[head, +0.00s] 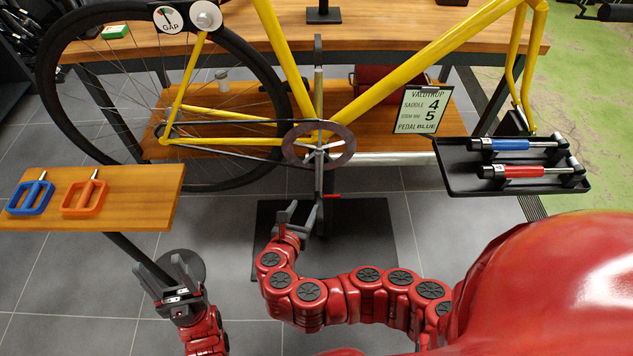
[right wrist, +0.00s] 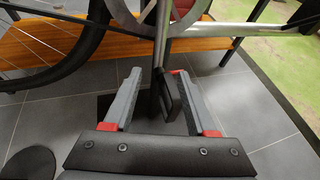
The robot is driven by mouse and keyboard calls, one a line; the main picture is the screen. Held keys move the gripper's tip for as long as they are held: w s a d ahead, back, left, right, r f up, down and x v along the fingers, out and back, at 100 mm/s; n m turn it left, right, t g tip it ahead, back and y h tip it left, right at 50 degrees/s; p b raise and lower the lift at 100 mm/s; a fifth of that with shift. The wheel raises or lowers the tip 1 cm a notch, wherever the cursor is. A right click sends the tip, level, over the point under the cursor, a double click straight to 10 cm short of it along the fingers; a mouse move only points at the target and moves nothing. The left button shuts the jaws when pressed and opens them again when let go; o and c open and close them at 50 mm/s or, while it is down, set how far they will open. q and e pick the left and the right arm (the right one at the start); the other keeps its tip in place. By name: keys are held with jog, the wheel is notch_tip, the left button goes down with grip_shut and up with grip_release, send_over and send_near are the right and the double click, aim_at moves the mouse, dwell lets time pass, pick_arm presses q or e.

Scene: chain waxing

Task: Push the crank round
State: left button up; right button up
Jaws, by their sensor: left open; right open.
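The crank (head: 319,181) hangs from the bike's chainring (head: 341,153), one arm pointing down and the other up. My right gripper (head: 303,212) is open just below and left of the lower crank arm's end. In the right wrist view, the lower crank arm (right wrist: 160,48) runs down between the spread fingers of my right gripper (right wrist: 158,75). A dark block shows beside the right finger. I cannot tell whether either finger touches the crank. My left gripper (head: 180,275) is open and empty, low at the left, away from the bike.
A wooden side table (head: 130,210) holds a blue pedal (head: 31,196) and an orange pedal (head: 84,196). A black tray (head: 455,172) at right holds blue- and red-handled tools. A sign (head: 417,110) reads "PEDAL BLUE". The rear wheel (head: 52,110) stands left of the crank.

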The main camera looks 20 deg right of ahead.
aim_at(318, 180)
jog(key=b+x, duration=0.1)
jog(key=x, duration=1.5)
jog(key=shift+w+d+f+b, duration=0.15)
jog(key=shift+w+f+b, duration=0.1)
jog(key=shift+b, duration=0.05)
grip_shut()
dwell(0.7)
